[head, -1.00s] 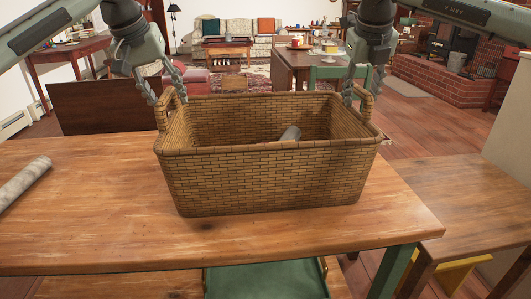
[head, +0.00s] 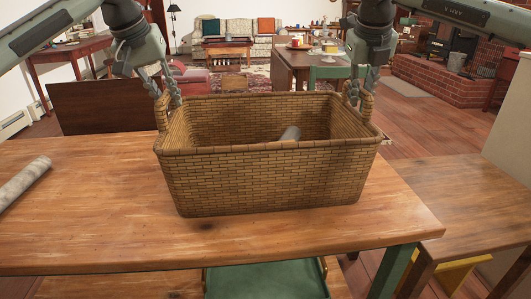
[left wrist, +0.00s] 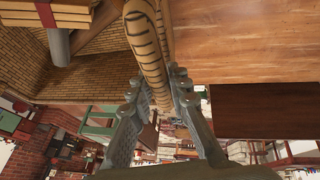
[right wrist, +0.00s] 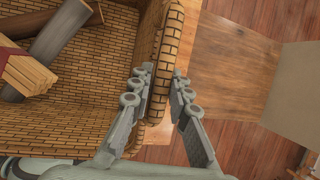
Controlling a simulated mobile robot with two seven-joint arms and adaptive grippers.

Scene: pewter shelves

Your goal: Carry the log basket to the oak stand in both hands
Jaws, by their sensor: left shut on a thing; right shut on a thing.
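The brown woven log basket (head: 270,180) stands upright on a wooden table. Grey and brown logs (right wrist: 62,30) and a bundle of sticks (right wrist: 25,72) lie inside, seen in the right wrist view. My left gripper (head: 166,92) is shut on the left handle (left wrist: 147,45), with a finger on each side of it. My right gripper (head: 361,88) is shut on the right handle (right wrist: 165,62) in the same way. A lower wooden surface (head: 465,195) stands to the right of the table; I cannot tell for sure whether it is the oak stand.
A pale panel (head: 512,130) rises at the right. Furniture fills the room behind.

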